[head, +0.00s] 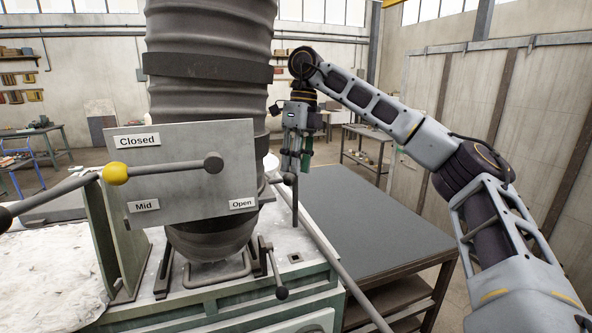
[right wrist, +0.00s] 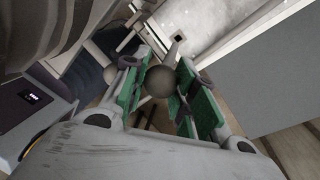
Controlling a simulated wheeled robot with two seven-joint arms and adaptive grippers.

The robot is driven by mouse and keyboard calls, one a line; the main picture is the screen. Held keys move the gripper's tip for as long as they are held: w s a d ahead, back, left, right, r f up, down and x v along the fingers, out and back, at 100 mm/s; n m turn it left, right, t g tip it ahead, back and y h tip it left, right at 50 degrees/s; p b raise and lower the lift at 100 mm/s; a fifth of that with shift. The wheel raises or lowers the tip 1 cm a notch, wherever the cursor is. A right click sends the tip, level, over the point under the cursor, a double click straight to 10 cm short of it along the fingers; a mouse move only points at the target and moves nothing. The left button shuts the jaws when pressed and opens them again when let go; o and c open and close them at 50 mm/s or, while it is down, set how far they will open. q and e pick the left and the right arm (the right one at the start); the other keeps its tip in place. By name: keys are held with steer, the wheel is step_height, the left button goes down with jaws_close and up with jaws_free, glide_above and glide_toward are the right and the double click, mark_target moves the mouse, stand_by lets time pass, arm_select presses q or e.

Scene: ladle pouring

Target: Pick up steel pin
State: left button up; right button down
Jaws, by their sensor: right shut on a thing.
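My right gripper (head: 290,176) reaches down beside the large ribbed vessel, above the bench's right side. It is shut on the steel pin (head: 295,207), a dark thin rod hanging roughly upright below the fingers. In the right wrist view, the pin's round grey knob (right wrist: 158,82) sits between the green finger pads of my right gripper (right wrist: 160,88). The head view does not clearly show whether the pin's lower end is clear of the bench top. My left gripper is not in view.
The vessel (head: 210,80) stands on a green bench (head: 225,298) with a small square hole (head: 294,258). A plate (head: 185,175) marked Closed, Mid and Open and a lever with a yellow ball (head: 115,173) stand in front. A flat dark table (head: 370,225) on the right is bare.

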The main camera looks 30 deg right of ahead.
steer(key=shift+r+p, duration=0.95)
steer(key=shift+r, duration=1.8)
